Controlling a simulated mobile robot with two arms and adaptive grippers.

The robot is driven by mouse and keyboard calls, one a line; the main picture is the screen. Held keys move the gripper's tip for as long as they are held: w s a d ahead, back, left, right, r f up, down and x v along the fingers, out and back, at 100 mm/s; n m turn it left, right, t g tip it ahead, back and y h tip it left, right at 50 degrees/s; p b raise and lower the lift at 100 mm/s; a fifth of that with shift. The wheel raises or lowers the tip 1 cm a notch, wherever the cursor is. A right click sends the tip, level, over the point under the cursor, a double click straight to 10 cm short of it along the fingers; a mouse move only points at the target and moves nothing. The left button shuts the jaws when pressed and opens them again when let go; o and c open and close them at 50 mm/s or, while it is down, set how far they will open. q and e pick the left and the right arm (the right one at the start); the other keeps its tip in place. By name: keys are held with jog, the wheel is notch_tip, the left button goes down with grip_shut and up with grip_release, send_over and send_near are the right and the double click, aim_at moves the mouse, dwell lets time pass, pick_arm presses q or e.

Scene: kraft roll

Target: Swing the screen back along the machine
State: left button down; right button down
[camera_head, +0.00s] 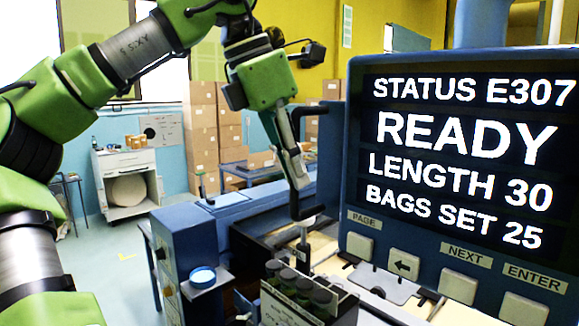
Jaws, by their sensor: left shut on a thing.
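The screen (455,160) is a large dark blue panel filling the right of the head view. It reads STATUS E307, READY, LENGTH 30, BAGS SET 25, with buttons labelled PAGE, NEXT and ENTER below. A dark upright handle (294,205) stands off its left edge. My left gripper (297,172) comes in from the upper left, and its fingers are shut on this handle, covering its middle. The machine (250,206) lies below and behind the screen, partly hidden by it. My right gripper is not in view.
A blue box with a pale round cap (203,276) and a rack of dark cylinders (298,290) stand in front, below my gripper. Stacked cartons (203,130) and a white cabinet (127,180) are farther back. Open floor shows at left.

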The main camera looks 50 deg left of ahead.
pick_arm(q)
jog(key=shift+w+a+r, duration=0.1)
jog(key=shift+w+r, duration=0.15)
jog(key=shift+r, duration=0.05)
jog(key=c, duration=2.1)
grip_release()
jog(key=shift+w, duration=0.15)
jog(key=shift+w+a+f, duration=0.1)
jog(key=shift+w+f, duration=0.2)
jog(key=shift+w, duration=0.5)
jog(key=shift+w+f, duration=0.1)
jog(key=shift+w, duration=0.1)
jog(key=shift+s+r, duration=0.3)
jog(key=shift+s, duration=0.1)
jog(key=v, duration=1.1)
jog(key=shift+w+a+r, duration=0.1)
jog(key=shift+w+r, duration=0.05)
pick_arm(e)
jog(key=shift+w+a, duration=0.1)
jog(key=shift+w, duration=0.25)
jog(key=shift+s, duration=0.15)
